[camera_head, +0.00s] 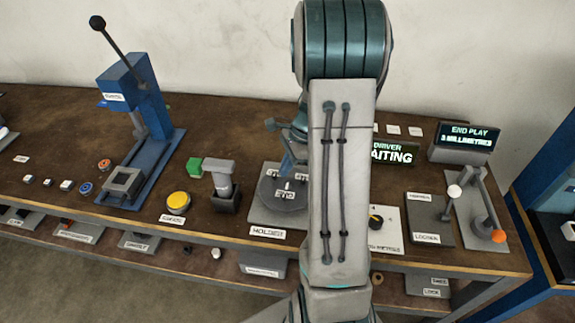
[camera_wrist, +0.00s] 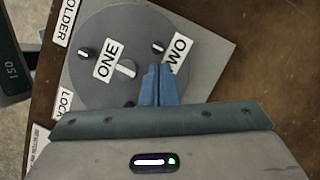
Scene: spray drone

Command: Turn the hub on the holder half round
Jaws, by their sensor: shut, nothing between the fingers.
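The hub is a round dark grey disc (camera_head: 268,197) on the light grey plate of the holder (camera_head: 258,220), left of my arm in the head view. In the wrist view the disc (camera_wrist: 90,50) carries labels ONE and TWO and several small pegs with pale marks. My gripper (camera_wrist: 157,70) is shut and empty, its blue fingers together over the disc's edge beside the TWO label. One peg (camera_wrist: 158,47) shows just beyond the fingertips. I cannot tell whether the fingers touch the disc. My arm hides the holder's right side in the head view.
A yellow button (camera_head: 178,200) and a grey tool in a dark stand (camera_head: 222,185) are left of the holder. A blue press (camera_head: 135,120) stands further left. A panel with a black knob (camera_head: 385,228) and a lever fixture (camera_head: 476,210) are right of my arm.

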